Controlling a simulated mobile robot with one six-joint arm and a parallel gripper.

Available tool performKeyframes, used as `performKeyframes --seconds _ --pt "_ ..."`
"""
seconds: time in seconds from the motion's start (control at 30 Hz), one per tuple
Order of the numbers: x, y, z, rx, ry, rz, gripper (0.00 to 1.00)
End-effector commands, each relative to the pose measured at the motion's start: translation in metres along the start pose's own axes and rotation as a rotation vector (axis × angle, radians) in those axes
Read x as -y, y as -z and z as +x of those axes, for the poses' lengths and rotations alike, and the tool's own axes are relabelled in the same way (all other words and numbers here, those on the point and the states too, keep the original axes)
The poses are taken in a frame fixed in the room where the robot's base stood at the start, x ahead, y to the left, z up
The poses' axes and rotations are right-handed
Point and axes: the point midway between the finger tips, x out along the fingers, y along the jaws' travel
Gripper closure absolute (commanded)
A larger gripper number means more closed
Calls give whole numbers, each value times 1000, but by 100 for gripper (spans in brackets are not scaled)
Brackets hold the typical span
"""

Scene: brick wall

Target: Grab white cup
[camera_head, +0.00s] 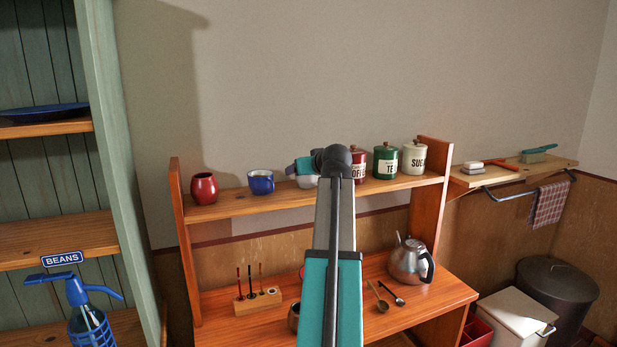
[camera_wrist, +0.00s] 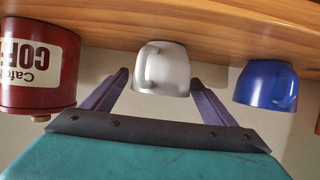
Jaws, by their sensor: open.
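The white cup (camera_wrist: 172,70) stands on the upper wooden shelf, with its handle towards the camera in the wrist view, which is upside down. In the head view only a part of the cup (camera_head: 308,182) shows behind my arm. My gripper (camera_wrist: 159,78) is open, with its two purple fingers apart, one on each side of the cup in the picture. I cannot tell whether the fingertips reach beside the cup or stop short of it. In the head view my gripper (camera_head: 296,168) shows at shelf height, partly hidden by my wrist.
A blue mug (camera_head: 261,182) and a red cup (camera_head: 204,188) stand to the left on the shelf (camera_head: 232,204). A red coffee tin (camera_head: 358,164), a green tin (camera_head: 386,161) and a cream tin (camera_head: 413,158) stand to the right. A kettle (camera_head: 408,262) sits on the counter below.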

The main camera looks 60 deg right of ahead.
Motion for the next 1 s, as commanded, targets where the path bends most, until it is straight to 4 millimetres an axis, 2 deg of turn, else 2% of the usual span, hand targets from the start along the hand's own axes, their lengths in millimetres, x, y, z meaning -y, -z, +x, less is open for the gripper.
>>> performKeyframes --seconds 0.1,0.27,0.83,0.87,1.0 --pt "0 2 14 0 0 0 20" --pt "0 1 24 0 0 0 20" --pt "1 0 24 -1 1 -1 20" --pt "1 0 24 -1 1 -1 24" --pt "1 0 24 -1 1 -1 48"
